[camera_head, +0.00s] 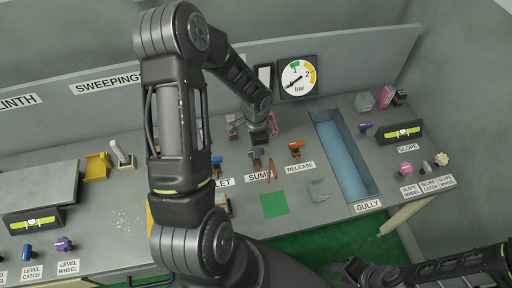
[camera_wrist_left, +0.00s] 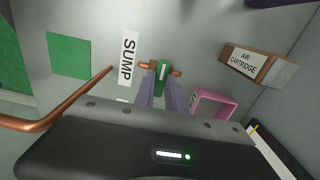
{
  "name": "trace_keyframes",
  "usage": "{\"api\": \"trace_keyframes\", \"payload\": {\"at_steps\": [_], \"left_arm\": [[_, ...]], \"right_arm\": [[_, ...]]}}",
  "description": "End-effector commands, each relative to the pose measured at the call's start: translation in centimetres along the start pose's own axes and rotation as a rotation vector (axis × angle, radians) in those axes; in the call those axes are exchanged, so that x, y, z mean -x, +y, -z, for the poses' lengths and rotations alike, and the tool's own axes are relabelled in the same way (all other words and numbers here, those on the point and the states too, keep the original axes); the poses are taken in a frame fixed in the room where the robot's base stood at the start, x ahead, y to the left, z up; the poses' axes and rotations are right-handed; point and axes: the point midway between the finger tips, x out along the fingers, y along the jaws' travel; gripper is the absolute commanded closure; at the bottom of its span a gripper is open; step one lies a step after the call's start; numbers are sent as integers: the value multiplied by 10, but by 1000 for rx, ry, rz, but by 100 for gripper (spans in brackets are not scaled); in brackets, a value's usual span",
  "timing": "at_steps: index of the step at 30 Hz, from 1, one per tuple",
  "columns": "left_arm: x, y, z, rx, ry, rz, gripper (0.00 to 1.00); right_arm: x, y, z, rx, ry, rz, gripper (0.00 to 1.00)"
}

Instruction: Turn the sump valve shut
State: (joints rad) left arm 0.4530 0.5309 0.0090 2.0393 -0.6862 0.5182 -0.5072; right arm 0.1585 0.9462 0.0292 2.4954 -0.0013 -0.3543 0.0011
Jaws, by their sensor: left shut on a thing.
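The sump valve (camera_wrist_left: 163,72) stands by the SUMP label (camera_wrist_left: 128,58) in the left wrist view, with a green lever and a copper-coloured crosspiece. In the head view the left gripper (camera_head: 258,139) is over the panel above the SUMP label (camera_head: 258,177), and partly hides the valve. My right gripper (camera_head: 352,268) is low at the bottom right, away from the valve; its jaw gap is unclear.
The release valve (camera_head: 296,148) stands right of the sump and a blue valve (camera_head: 217,161) left of it. A copper rod (camera_wrist_left: 65,112) curves close to my left gripper. A pink open box (camera_wrist_left: 212,103) and an air cartridge box (camera_wrist_left: 258,66) are nearby. The blue gully (camera_head: 345,158) lies right.

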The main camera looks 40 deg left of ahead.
Motion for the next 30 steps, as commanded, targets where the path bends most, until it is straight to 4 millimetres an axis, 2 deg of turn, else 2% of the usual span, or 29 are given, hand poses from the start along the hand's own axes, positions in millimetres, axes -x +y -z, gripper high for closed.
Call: {"api": "trace_keyframes", "payload": {"at_steps": [16,17,24,30], "left_arm": [[0,-1,0,-38,1,2,100],[0,-1,0,-38,1,2,83],[0,0,0,-36,1,1,63],[0,0,0,-35,0,0,63]], "right_arm": [[0,0,0,0,0,0,64],[0,0,0,0,0,0,64],[0,0,0,0,0,0,64],[0,0,0,0,0,0,64]]}}
